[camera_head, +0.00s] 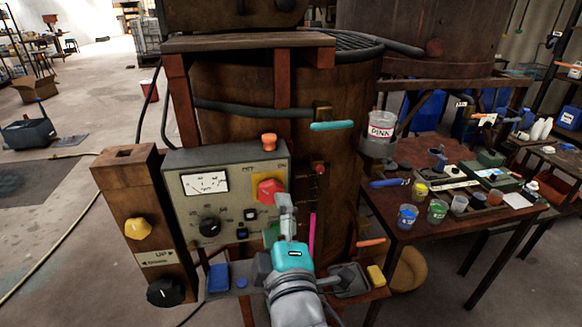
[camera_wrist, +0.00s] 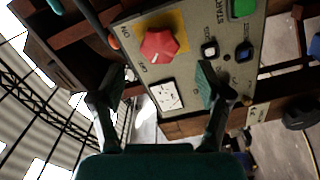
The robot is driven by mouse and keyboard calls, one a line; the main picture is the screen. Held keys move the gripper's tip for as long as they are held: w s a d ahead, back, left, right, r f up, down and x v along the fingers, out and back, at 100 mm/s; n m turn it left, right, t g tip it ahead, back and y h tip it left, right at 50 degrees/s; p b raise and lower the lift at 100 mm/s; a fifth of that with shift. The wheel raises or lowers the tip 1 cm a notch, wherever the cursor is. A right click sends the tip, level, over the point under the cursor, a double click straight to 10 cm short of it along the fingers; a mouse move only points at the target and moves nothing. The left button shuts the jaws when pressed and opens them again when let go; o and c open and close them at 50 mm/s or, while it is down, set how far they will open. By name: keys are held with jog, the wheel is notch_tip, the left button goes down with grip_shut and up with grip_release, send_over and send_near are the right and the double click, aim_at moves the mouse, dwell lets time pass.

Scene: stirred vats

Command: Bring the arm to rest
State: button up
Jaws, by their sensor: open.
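My arm reaches up from the bottom of the head view. My gripper (camera_head: 284,212) is in front of the right side of the grey control panel (camera_head: 190,222), just below the red knob (camera_head: 270,190) on its yellow plate. In the wrist view my gripper (camera_wrist: 158,88) is open, its two fingers spread with nothing held between them. I cannot tell whether a finger touches the panel. In the head view the gripper partly hides a green button (camera_head: 270,235).
A large brown vat (camera_head: 240,88) stands behind the panel. A wooden post with a yellow knob (camera_head: 138,229) is to the left. A table (camera_head: 402,228) with cups and tools stands to the right. A small shelf with a blue block (camera_head: 218,277) lies below. Open floor (camera_head: 70,240) is at left.

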jog(key=s+d+f+m+g+h, duration=0.1)
jog(key=s+d+f+m, duration=0.1)
jog(key=s+d+f, duration=0.45)
jog(key=s+d+f+m, duration=0.2)
jog(key=d+f+m, duration=0.15)
jog(key=f, duration=0.55)
jog(key=s+d+f+m+g+h, duration=0.1)
jog(key=s+d+f+m, duration=0.1)
jog(key=s+d+f, duration=0.5)
jog(key=s+d+f+m+h, duration=0.1)
jog(key=s+d+m, duration=0.1)
jog(key=s, duration=0.5)
jog(key=s+d+f+m+h, duration=0.1)
jog(key=s+d+f+m, duration=0.1)
jog(key=s+m, duration=0.3)
jog(key=s+d+f+m+h, duration=0.1)
jog(key=s+d+m, duration=0.2)
jog(key=s, duration=0.7)
jog(key=shift+d+f+g, duration=0.2)
jog(key=shift+f+g, duration=0.1)
jog(key=shift+f, duration=0.05)
